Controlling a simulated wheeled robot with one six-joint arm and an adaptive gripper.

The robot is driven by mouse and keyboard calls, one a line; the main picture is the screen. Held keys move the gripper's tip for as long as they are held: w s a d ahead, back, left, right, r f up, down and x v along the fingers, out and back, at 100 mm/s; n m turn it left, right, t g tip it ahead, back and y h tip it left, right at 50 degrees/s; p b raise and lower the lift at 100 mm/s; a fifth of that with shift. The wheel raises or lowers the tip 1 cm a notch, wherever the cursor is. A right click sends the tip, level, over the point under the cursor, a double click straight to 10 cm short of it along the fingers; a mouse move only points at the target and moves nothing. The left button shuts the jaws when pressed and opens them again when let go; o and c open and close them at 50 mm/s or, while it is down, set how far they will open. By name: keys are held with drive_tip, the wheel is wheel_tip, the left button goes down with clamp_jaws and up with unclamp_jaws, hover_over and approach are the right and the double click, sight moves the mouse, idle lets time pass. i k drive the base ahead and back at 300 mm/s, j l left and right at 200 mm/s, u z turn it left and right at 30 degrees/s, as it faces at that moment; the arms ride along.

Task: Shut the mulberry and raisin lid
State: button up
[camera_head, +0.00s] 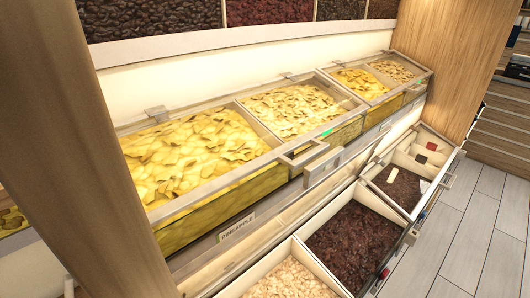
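No label in view reads mulberry or raisin, so I cannot tell for certain which lid is the task's. In the head view, a lower bin with dark brown dried fruit (355,240) looks uncovered from above. A further lower bin also holds dark fruit (400,186), with a pale strip lying at its right side. Their lids cannot be made out clearly. My gripper is not in view.
Upper bins of yellow dried fruit (190,150) stand behind, with pale frames and a handle (305,154). One label (237,229) reads pineapple. A pale-chip bin (282,280) is at the bottom. Wooden posts (75,130) flank the display. Floor (480,225) is clear at right.

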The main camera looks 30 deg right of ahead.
sight(189, 270)
drive_tip(key=l+z, duration=0.25)
drive_tip(key=z, duration=0.15)
drive_tip(key=i+l+z, duration=0.1)
drive_tip(key=z, duration=0.3)
drive_tip(key=i+l+z, duration=0.1)
drive_tip(key=l+z, duration=0.3)
drive_tip(key=j, duration=0.1)
